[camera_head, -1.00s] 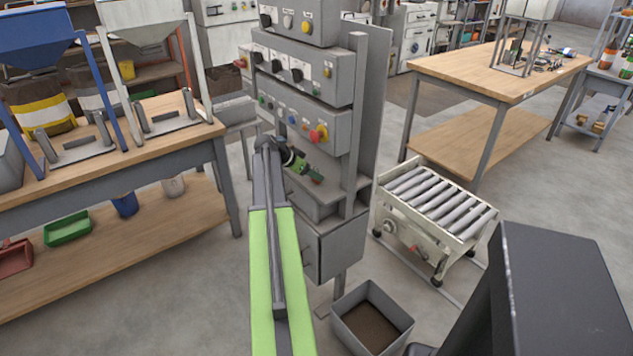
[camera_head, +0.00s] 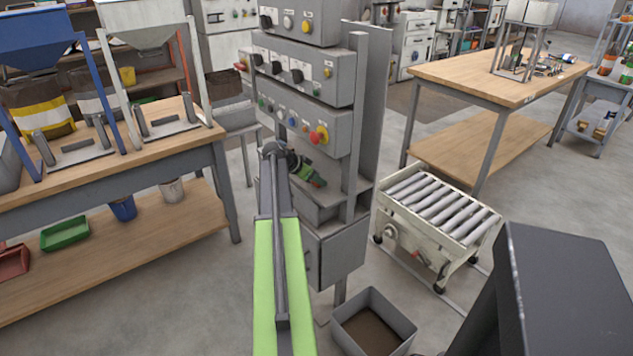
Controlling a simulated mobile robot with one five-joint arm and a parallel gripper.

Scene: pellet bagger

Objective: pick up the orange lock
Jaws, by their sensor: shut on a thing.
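My gripper (camera_head: 312,179) is at the end of my green and grey arm, in front of the grey control cabinet and just above its open lower tray.
The control cabinet (camera_head: 330,130) has knobs and buttons, with a grey bin (camera_head: 347,325) on the floor below. A roller conveyor (camera_head: 470,248) stands to the right. A wooden bench (camera_head: 165,118) with hopper stands is at left.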

